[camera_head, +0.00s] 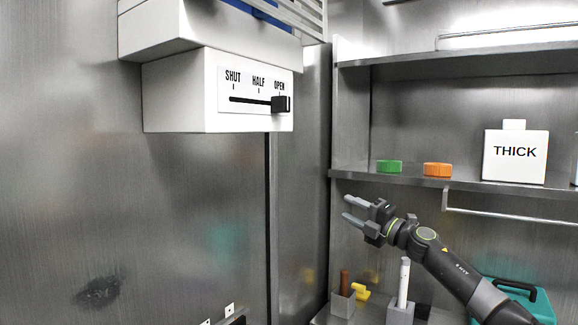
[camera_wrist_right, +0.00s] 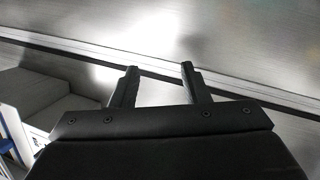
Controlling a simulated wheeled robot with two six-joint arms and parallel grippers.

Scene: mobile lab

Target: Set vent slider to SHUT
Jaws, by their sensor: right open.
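The vent slider knob (camera_head: 281,104) is a dark block at the right end of a black slot, under the word OPEN. SHUT is at the left end of the label plate (camera_head: 243,106) and HALF is in the middle. The plate is on a white vent box (camera_head: 180,95) on the wall. My right gripper (camera_head: 348,207) is open and empty, below and to the right of the box, apart from the knob. Its two fingers also show in the right wrist view (camera_wrist_right: 158,72), with only metal wall beyond them. My left gripper is not in view.
A metal shelf (camera_head: 460,184) at the right holds a green block (camera_head: 389,167), an orange block (camera_head: 437,170) and a white THICK container (camera_head: 515,160). Below are a white cylinder (camera_head: 404,280) in a holder and a teal case (camera_head: 535,300). The space below the vent box is clear.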

